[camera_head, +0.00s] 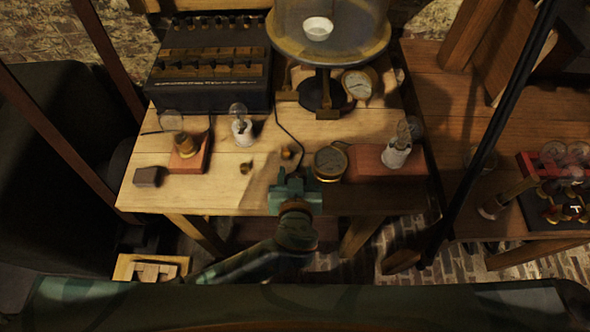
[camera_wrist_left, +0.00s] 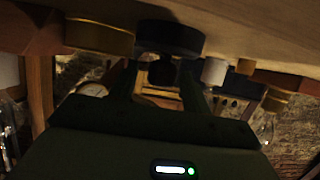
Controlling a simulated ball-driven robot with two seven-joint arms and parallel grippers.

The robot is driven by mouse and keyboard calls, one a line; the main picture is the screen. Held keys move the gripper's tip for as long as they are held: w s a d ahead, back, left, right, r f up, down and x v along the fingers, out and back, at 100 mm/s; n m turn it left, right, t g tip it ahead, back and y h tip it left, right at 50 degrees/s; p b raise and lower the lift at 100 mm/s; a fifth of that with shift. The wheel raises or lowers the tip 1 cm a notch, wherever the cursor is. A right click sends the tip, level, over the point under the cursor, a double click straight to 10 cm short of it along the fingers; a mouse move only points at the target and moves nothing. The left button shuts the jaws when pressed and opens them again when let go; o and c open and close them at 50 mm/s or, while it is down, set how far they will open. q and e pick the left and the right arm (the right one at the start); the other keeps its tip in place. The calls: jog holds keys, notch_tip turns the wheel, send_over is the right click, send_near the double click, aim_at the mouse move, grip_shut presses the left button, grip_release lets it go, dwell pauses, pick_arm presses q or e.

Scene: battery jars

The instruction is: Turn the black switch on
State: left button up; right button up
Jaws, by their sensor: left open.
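My left gripper (camera_head: 295,179) is over the front edge of the wooden table in the head view, pointing away from me. In the left wrist view its two fingers (camera_wrist_left: 160,78) are apart, with nothing held. A round black piece with a dark stub, seemingly the black switch (camera_wrist_left: 171,37), lies just ahead of the fingers, its stub between them in the picture. I cannot tell if they touch. In the head view a small dark brassy knob (camera_head: 287,153) sits just beyond the gripper, perhaps the same thing; the gripper partly covers this area. My right gripper is out of view.
A brass-rimmed gauge (camera_head: 330,163) sits close right of the gripper, beside a red block (camera_head: 375,160) with a bulb. A small brass piece (camera_head: 246,167) and a bulb holder (camera_head: 242,132) are left. A large dark box (camera_head: 212,95) stands behind.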

pick_arm(q)
jog(key=c, duration=1)
